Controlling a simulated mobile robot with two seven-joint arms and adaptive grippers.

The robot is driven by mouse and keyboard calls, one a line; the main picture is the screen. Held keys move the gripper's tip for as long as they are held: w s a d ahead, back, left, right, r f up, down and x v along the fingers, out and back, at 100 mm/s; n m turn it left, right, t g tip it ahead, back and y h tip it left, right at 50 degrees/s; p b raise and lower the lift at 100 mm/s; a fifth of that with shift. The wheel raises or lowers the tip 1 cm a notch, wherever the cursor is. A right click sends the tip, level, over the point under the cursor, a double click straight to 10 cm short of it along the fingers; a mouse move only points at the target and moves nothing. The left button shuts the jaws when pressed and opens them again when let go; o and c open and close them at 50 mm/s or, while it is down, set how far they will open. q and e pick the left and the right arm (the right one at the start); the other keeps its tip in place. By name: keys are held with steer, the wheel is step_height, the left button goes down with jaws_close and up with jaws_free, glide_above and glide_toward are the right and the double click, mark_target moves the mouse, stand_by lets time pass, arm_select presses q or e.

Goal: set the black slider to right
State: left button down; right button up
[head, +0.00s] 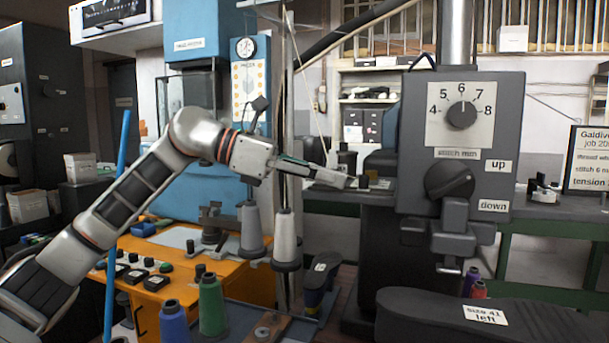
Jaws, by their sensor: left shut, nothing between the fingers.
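My left arm comes in from the left, and its gripper (343,180) points right with its fingers together and nothing held. Just beyond the fingertips is a small upright black knob (363,182) on a pale plate, left of the grey machine; it looks like the black slider, but I cannot be sure. I cannot tell whether the fingers touch it, nor where it sits along any track. My right gripper is not in view.
The grey machine (461,143) with a numbered dial and an up/down knob (450,181) stands right of the gripper. Thread cones (285,240) stand below the forearm. An orange bench (235,283) with several black controls lies lower left. A black shoe last (560,322) is at front right.

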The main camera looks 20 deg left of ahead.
mark_target(367, 195)
arm_select(q)
steer(key=shift+w+d, duration=0.35)
steer(key=shift+d, duration=0.45)
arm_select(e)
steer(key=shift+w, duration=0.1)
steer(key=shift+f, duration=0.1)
arm_select(q)
steer(key=shift+d+r, duration=0.1)
steer(key=shift+d, duration=0.15)
steer(key=d, duration=0.1)
steer(key=d+p, duration=0.2)
steer(key=d, duration=0.1)
steer(key=shift+s+r, duration=0.15)
steer(key=shift+r, duration=0.1)
steer(key=shift+d+f, duration=0.15)
steer(key=shift+d, duration=0.1)
steer(key=shift+a+f, duration=0.1)
steer(key=shift+f, duration=0.1)
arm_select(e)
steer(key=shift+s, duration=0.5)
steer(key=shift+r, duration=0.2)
